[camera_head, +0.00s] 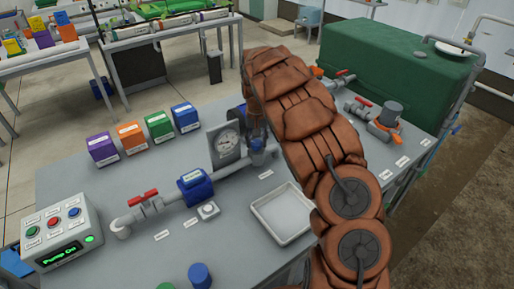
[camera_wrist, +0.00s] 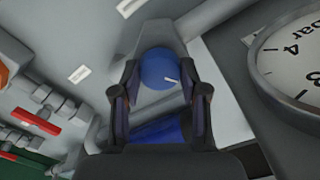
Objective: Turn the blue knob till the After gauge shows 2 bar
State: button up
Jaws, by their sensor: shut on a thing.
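The blue knob (camera_wrist: 158,69), with a white pointer mark, is between the two fingers of my gripper (camera_wrist: 159,78) in the wrist view. The fingers are closed on its sides. A blue body (camera_wrist: 160,132) shows below it. A gauge (camera_wrist: 298,62) at the right edge of the wrist view is cut off; "bar", 4 and 3 are readable, but no needle shows. In the head view a round gauge (camera_head: 228,142) stands left of my arm; its reading and label are too small to read.
Red-handled valves (camera_head: 143,197) and a blue unit (camera_head: 195,187) sit on the pipe. A control box (camera_head: 62,233) displays "Pump On". A white tray (camera_head: 283,213) lies right of the pipe. Colored boxes (camera_head: 130,136) stand behind. A green tank (camera_head: 400,70) is at the back right.

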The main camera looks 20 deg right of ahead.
jog(key=n+b, duration=0.3)
jog(key=b, duration=0.1)
jog(key=shift+a+f+n, duration=0.1)
jog(key=shift+f+n, duration=0.25)
jog(key=shift+n, duration=0.05)
jog(key=n+b, duration=0.3)
jog(key=shift+n, duration=0.3)
jog(key=n, duration=0.1)
jog(key=n+b, duration=0.1)
jog(key=shift+r+n+b, duration=0.2)
jog(key=shift+n+b, duration=0.1)
jog(key=shift+r+n+b, duration=0.1)
jog(key=shift+n+b, duration=0.6)
jog(key=shift+n, duration=1)
jog(key=o, duration=1.1)
jog(key=shift+o, duration=0.2)
jog(key=shift+r, duration=0.1)
